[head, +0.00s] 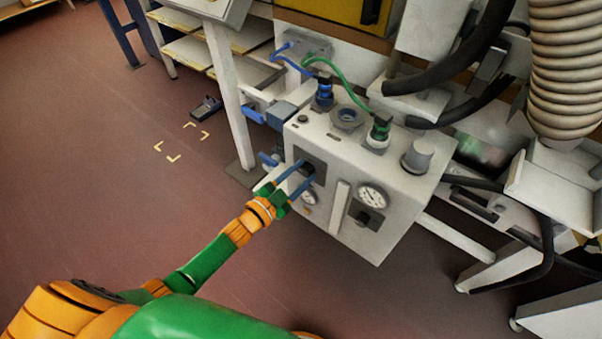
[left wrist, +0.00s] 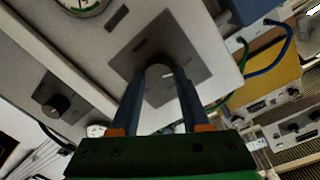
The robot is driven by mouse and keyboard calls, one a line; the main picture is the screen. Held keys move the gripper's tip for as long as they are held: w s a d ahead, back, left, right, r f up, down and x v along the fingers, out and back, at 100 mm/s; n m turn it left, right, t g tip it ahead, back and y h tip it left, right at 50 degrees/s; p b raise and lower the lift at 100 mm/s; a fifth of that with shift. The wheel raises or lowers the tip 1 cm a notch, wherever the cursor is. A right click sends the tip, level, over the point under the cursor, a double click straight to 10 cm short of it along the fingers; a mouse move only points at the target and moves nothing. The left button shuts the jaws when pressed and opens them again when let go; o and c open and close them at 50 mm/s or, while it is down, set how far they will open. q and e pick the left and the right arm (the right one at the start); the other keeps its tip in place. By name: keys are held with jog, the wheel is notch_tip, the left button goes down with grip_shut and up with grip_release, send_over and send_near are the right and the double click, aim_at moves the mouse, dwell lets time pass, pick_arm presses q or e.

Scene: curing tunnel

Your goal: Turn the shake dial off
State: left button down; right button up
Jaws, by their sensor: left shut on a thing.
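A light grey control box (head: 345,135) stands at the centre right of the head view. On its front face, at the left, is a dark square plate (head: 316,163) bearing a dial; no label is readable. My left gripper (head: 305,173) reaches this plate, and its two blue fingers are shut on the dial. My right gripper is not in view.
A second black knob (head: 363,217) sits below a round gauge (head: 373,197) on the same face. Blue and green connectors (head: 380,130) stand on top of the box. Thick black hoses and a ribbed duct (head: 567,70) crowd the right. The floor (head: 90,150) at left is mostly clear.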

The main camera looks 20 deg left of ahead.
pick_arm(q)
jog(key=shift+n, duration=0.3)
dwell(0.4)
jog(key=shift+c, duration=1.9)
grip_release()
jog(key=p+v, duration=0.1)
jog(key=v, duration=0.6)
